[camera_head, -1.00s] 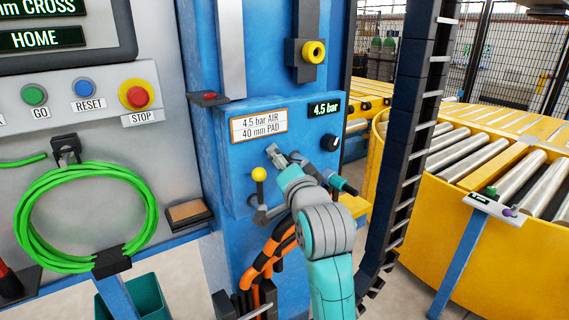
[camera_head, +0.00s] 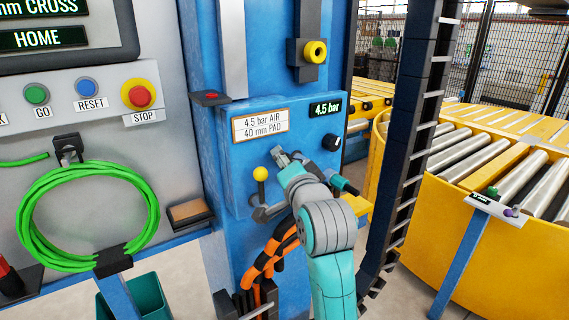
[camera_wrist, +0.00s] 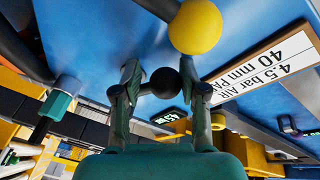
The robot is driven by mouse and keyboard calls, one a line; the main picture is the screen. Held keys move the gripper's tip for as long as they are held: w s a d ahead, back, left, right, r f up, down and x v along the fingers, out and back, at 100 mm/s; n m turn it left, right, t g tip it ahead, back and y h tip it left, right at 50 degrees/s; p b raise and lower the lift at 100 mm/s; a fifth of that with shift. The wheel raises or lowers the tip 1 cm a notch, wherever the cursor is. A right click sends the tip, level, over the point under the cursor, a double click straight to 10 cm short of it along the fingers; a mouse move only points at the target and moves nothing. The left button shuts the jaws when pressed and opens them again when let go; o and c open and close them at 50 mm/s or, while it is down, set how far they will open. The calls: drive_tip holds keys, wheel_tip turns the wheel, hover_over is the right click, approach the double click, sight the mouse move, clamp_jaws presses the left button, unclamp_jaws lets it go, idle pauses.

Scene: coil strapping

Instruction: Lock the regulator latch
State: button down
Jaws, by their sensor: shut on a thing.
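The blue regulator panel (camera_head: 236,158) carries a label, a 4.5 bar display (camera_head: 325,109) and a black dial knob (camera_head: 331,142). My gripper (camera_head: 280,155) is at the panel's face, below the label and right of a yellow ball knob (camera_head: 260,174). In the wrist view my gripper (camera_wrist: 163,84) has a finger on each side of a black ball knob (camera_wrist: 165,83) and is shut on it. This ball looks like the latch handle; my gripper hides it in the head view. The yellow ball (camera_wrist: 195,25) is close above the fingers.
A teal-ended fitting (camera_head: 343,184) sticks out just right of my gripper. Orange-black hoses (camera_head: 268,262) hang below the panel. A dark cable chain (camera_head: 411,130) stands to the right, before a yellow roller conveyor (camera_head: 455,215). A green cable coil (camera_head: 85,215) hangs at left.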

drive_tip(key=r+m, duration=0.1)
drive_tip(key=m, duration=0.1)
drive_tip(key=w+d+r+m+g, duration=0.1)
drive_tip(key=shift+d+r+m, duration=0.15)
drive_tip(key=shift+d+m, duration=0.05)
drive_tip(key=shift+m, duration=0.2)
drive_tip(key=shift+w+d+r+m+g, duration=0.2)
drive_tip(key=shift+d+m+g, duration=0.1)
drive_tip(key=shift+m, duration=0.35)
drive_tip(key=shift+w+d+r+m+g, duration=0.1)
drive_tip(key=shift+d+r+m+g, duration=0.15)
drive_tip(key=shift+m, duration=0.4)
drive_tip(key=shift+a, duration=0.1)
drive_tip(key=shift+f, duration=0.1)
drive_tip(key=c, duration=0.6)
unclamp_jaws()
drive_tip(key=shift+o, duration=0.2)
drive_tip(key=shift+f, duration=0.1)
drive_tip(key=shift+s+a, duration=0.1)
drive_tip(key=shift+s, duration=0.05)
drive_tip(key=v, duration=1.2)
